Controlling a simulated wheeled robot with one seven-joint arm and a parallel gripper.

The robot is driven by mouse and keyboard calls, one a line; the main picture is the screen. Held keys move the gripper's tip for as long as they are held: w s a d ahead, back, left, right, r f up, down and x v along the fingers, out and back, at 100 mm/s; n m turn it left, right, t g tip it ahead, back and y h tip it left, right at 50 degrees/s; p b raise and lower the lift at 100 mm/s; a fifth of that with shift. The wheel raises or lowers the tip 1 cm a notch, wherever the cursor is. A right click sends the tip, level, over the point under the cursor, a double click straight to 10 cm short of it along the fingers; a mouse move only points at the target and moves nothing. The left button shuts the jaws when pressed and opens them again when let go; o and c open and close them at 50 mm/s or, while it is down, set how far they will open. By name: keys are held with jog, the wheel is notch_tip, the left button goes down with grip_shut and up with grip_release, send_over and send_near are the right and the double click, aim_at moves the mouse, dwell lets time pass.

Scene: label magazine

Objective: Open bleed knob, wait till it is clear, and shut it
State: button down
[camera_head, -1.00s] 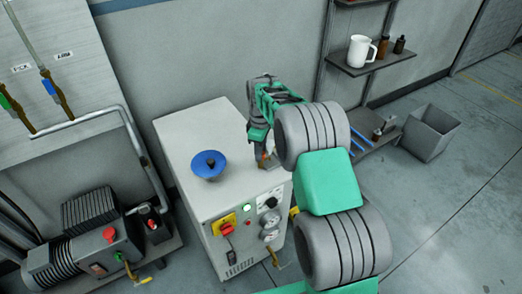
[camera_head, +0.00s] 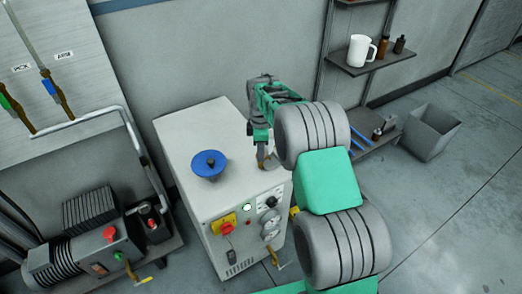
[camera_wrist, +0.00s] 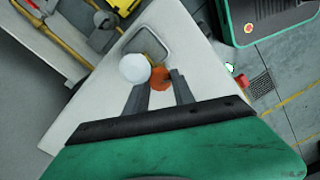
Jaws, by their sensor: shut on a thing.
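A small orange-brown round knob (camera_wrist: 160,78) shows between my fingertips in the wrist view; I take it to be the bleed knob. My gripper (camera_wrist: 159,91) is shut on it. A pale white round part (camera_wrist: 134,68) sits right beside the knob, close to the left finger. In the head view, my gripper (camera_head: 264,163) points down at the right side of the light grey cabinet's top (camera_head: 187,135). The knob is mostly hidden by the fingers there. I cannot tell how far the knob is turned.
A blue round dish (camera_head: 209,165) with a dark knob sits on the cabinet, left of my gripper. The front panel has a red switch on a yellow plate (camera_head: 223,223) and dials. A pump (camera_head: 80,258) stands left; a shelf (camera_head: 372,62) and bin (camera_head: 431,132) stand right.

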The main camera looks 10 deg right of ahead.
jog(key=shift+w+r, duration=0.1)
jog(key=c, duration=1.1)
grip_release()
jog(key=shift+o, duration=0.2)
notch_tip(320, 180, up, 8)
jog(key=shift+f, duration=0.15)
jog(key=s+r+m+t+p, duration=0.2)
jog(key=s+r+m, duration=0.7)
jog(key=s, duration=0.6)
jog(key=s+f+m+t+p, duration=0.1)
jog(key=s+m, duration=0.5)
jog(key=s, duration=0.7)
jog(key=shift+s+a+m, duration=0.25)
jog(key=shift+a+m, duration=0.05)
jog(key=shift+a, duration=0.05)
